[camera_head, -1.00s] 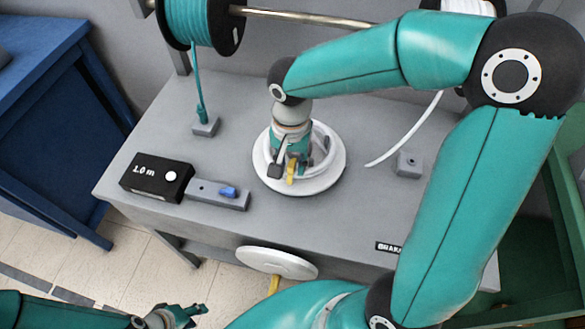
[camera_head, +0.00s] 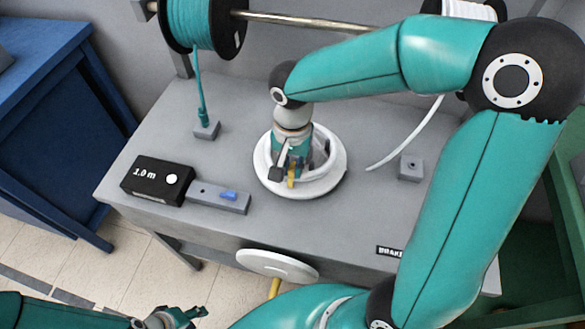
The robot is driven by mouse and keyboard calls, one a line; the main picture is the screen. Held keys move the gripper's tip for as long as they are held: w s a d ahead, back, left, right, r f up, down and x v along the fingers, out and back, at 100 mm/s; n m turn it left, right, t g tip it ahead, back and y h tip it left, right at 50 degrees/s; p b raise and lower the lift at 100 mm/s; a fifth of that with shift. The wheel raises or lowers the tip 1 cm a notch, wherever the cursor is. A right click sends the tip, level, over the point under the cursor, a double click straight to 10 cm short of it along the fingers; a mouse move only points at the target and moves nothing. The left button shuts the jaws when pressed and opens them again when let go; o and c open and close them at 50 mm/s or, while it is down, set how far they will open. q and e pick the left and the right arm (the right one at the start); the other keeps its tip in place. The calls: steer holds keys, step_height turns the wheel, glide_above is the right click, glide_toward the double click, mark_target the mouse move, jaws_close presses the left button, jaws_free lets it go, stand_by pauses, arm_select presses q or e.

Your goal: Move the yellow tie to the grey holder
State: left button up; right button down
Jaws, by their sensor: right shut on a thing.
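The yellow tie (camera_head: 291,179) shows as a small upright yellow piece at the white round dish (camera_head: 335,176). My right gripper (camera_head: 284,172) points down over the dish and is shut on the yellow tie; its fingers hide part of it. A long grey holder (camera_head: 209,193) with a blue piece (camera_head: 229,196) on it lies left of the dish, beside the black 1.0 m box (camera_head: 150,180). My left gripper (camera_head: 186,316) is at the bottom edge, away from the bench, too small and cut off to tell its opening.
A teal spool (camera_head: 190,20) hangs at the back, its cable running to a small grey block (camera_head: 207,131). A white cable (camera_head: 410,139) hangs near another grey block (camera_head: 411,168). A white wheel (camera_head: 277,265) is on the bench front. Bare bench lies between holder and dish.

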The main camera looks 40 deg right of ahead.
steer(key=shift+r, duration=0.3)
steer(key=shift+r+p, duration=0.3)
steer(key=shift+p, duration=0.05)
steer(key=shift+r, duration=0.35)
steer(key=shift+r+p, duration=1.45)
steer(key=shift+r, duration=0.3)
steer(key=shift+f, duration=0.15)
